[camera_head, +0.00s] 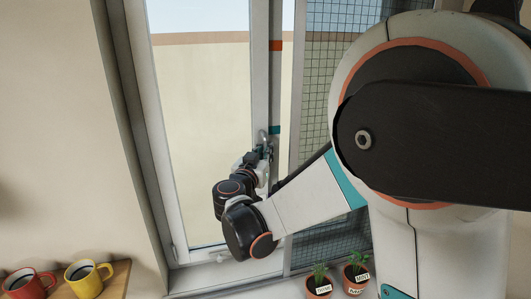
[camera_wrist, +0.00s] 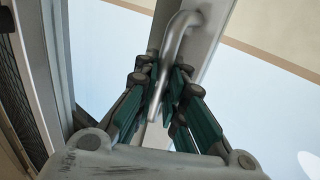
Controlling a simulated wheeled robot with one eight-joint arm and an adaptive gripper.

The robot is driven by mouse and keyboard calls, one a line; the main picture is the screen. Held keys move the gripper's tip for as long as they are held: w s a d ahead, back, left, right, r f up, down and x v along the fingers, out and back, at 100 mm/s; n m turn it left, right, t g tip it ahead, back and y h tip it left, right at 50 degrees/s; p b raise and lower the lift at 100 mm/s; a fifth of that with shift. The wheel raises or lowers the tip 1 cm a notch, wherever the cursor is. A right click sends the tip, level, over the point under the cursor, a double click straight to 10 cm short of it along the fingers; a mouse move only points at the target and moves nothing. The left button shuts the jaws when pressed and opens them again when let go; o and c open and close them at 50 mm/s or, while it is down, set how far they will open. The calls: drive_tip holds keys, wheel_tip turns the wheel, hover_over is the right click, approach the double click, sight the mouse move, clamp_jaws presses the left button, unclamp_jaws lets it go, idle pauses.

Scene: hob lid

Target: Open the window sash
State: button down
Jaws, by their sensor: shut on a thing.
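The window sash (camera_head: 262,70) is a pale frame around a glass pane, seen in the middle of the head view. It looks closed, or nearly so; I cannot tell exactly. A metal handle (camera_wrist: 178,40) is fixed to its frame in the wrist view, bent at the top and pointing down. In the head view the handle (camera_head: 262,136) is small and partly hidden by my gripper (camera_head: 262,150). In the wrist view my gripper (camera_wrist: 165,92) is shut on the handle's grip, with one dark green finger on each side.
A mesh screen (camera_head: 325,70) stands right of the sash. Two potted herbs, one (camera_head: 318,284) and another (camera_head: 356,275), stand on the sill below. A red mug (camera_head: 28,284) and a yellow mug (camera_head: 86,278) sit on a wooden shelf (camera_head: 118,283) at lower left.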

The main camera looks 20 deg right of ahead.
drive_tip(key=shift+s+f, duration=0.15)
drive_tip(key=shift+s, duration=0.05)
drive_tip(key=shift+m+t+h, duration=0.3)
drive_tip(key=shift+m+t, duration=0.1)
drive_tip(key=s, duration=0.1)
drive_tip(key=s+b, duration=0.2)
drive_tip(key=s, duration=0.1)
drive_tip(key=shift+f, duration=0.3)
drive_tip(key=c, duration=1.9)
unclamp_jaws()
drive_tip(key=shift+c, duration=0.2)
